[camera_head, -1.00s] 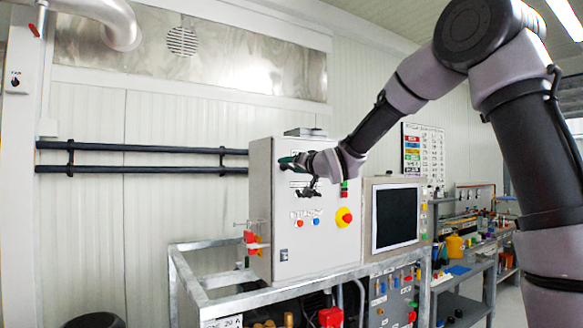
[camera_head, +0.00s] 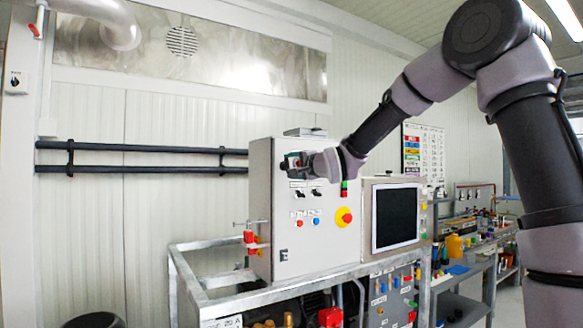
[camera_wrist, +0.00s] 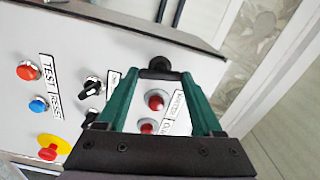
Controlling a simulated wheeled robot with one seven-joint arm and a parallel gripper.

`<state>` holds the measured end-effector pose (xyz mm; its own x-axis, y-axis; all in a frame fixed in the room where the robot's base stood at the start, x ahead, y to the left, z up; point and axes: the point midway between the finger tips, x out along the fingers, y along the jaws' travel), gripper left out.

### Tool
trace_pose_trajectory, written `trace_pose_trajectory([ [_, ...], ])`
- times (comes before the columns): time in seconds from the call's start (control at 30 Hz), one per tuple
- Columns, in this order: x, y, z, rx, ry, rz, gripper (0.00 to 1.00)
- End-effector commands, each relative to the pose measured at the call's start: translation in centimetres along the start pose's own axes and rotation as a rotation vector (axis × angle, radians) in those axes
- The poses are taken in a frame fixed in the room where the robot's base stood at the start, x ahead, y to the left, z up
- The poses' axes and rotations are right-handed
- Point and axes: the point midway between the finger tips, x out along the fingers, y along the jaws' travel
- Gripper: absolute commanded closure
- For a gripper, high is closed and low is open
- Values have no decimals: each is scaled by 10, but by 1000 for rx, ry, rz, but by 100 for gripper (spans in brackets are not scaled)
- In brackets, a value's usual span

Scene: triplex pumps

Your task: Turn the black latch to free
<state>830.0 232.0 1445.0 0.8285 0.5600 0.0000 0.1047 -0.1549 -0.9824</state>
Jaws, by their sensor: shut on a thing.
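The grey control cabinet (camera_head: 288,235) stands on a metal frame, and my gripper (camera_head: 297,160) is at the upper part of its front. In the wrist view, the green fingers of my gripper (camera_wrist: 160,76) reach to the panel's edge. The black latch (camera_wrist: 160,64) is a small dark knob with a short bar, between the fingertips, and the fingers are shut on it. My gripper hides the latch in the head view. Its exact turn angle is hard to tell.
Two red lamps (camera_wrist: 154,101) sit between my fingers. Black selector switches (camera_wrist: 91,88), a red button (camera_wrist: 28,71), a blue button (camera_wrist: 38,105) and a yellow-red emergency stop (camera_wrist: 48,151) are to the left. A screen (camera_head: 396,216) stands right of the cabinet.

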Motion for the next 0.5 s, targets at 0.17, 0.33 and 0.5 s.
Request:
trace_pose_trajectory([
  [0.17, 0, 1, -2, 104, 3, 0, 88],
  [0.33, 0, 1, -2, 166, 3, 1, 88],
  [0.5, 0, 1, -1, 197, 2, 1, 88],
])
